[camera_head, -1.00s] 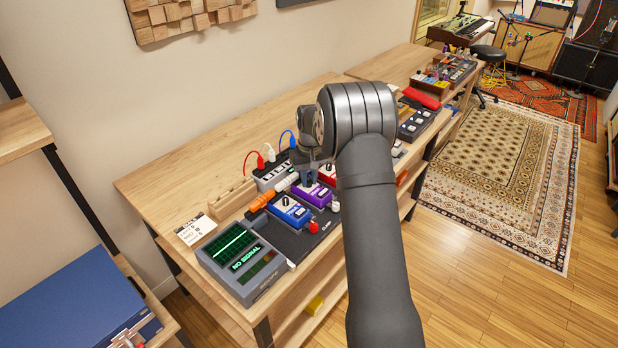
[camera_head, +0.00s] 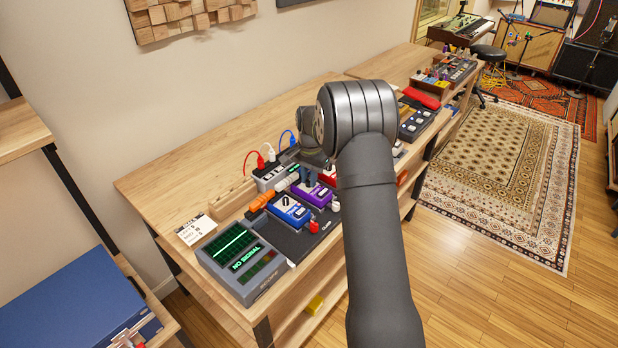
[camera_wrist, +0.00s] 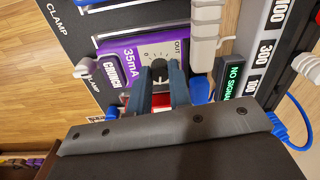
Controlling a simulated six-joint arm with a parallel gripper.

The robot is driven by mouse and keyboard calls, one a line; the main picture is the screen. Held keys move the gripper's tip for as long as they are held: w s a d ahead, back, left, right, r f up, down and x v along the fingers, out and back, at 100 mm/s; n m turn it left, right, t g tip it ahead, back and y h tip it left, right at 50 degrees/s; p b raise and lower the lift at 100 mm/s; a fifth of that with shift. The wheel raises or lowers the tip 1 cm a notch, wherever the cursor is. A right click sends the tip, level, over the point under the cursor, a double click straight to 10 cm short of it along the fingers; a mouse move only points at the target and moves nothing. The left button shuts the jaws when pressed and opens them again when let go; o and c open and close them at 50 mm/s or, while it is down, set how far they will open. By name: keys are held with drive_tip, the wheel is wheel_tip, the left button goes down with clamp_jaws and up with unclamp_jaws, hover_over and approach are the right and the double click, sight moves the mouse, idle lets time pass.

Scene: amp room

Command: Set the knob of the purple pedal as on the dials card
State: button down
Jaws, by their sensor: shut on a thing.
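The purple pedal (camera_head: 314,196) stands on the dark pedalboard between a blue and a red pedal. In the wrist view the purple pedal (camera_wrist: 120,52), marked "35mA" and "CRUNCH", has a round dial face with a dark knob (camera_wrist: 158,66). My gripper (camera_wrist: 160,74) has both fingers down on either side of this knob and is shut on it. It also shows from the head camera (camera_head: 309,183), partly hidden by my own wrist. The fingers cover part of the dial scale. The white dials card (camera_head: 196,229) lies on the bench at left; its figures are too small to read surely.
The blue pedal (camera_head: 290,211) is close on the left, the red pedal (camera_head: 327,175) on the right. A power strip with cables (camera_head: 272,177) is behind. Bare bench lies further back.

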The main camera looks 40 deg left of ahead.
drive_tip(key=m, duration=0.6)
drive_tip(key=shift+f+m, duration=0.1)
drive_tip(key=shift+m, duration=0.2)
idle(0.5)
drive_tip(key=c, duration=1.3)
unclamp_jaws()
